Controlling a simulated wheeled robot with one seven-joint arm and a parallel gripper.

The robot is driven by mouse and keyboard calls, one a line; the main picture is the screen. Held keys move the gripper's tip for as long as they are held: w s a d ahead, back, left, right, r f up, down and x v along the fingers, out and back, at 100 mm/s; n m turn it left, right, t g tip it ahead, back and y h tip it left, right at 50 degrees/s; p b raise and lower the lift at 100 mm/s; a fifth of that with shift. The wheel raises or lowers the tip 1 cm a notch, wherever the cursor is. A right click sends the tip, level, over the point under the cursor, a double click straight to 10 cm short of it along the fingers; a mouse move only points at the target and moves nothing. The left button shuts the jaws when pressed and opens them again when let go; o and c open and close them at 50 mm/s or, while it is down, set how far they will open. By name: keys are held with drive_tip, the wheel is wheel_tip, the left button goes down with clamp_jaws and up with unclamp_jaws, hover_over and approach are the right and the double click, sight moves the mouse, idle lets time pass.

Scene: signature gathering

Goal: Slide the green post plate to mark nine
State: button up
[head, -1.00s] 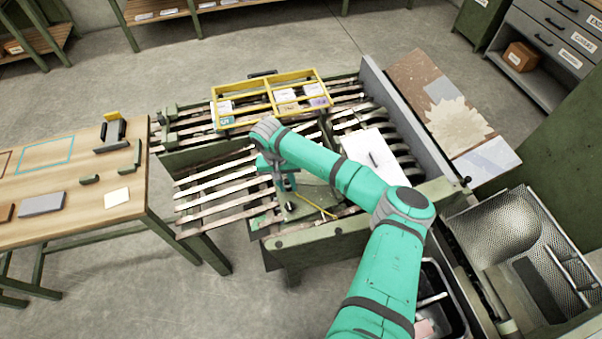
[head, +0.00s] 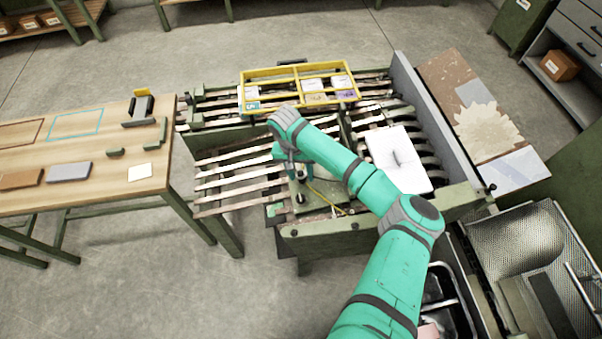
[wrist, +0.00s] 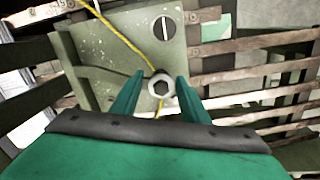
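The plate also shows in the head view (head: 325,194), partly behind my arm. In the wrist view my gripper (wrist: 161,84) has one teal finger on each side of the post top, with narrow gaps showing. Whether the fingers touch the post lower down is hidden. In the head view my gripper (head: 295,172) points down over the post. I cannot read any mark numbers.
A yellow cord (wrist: 120,38) crosses the plate. A yellow divided frame (head: 300,73) with cards sits at the back of the bed. A white stack (head: 400,160) lies right of my forearm. A wooden table (head: 100,185) stands left. Metal slats (head: 240,185) lie left of the plate.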

drive_tip(key=shift+a, duration=0.1)
drive_tip(key=shift+r, duration=0.25)
wheel_tip(320, 180, up, 10)
drive_tip(key=a, duration=0.1)
drive_tip(key=shift+a, duration=0.2)
drive_tip(key=shift+r, duration=0.1)
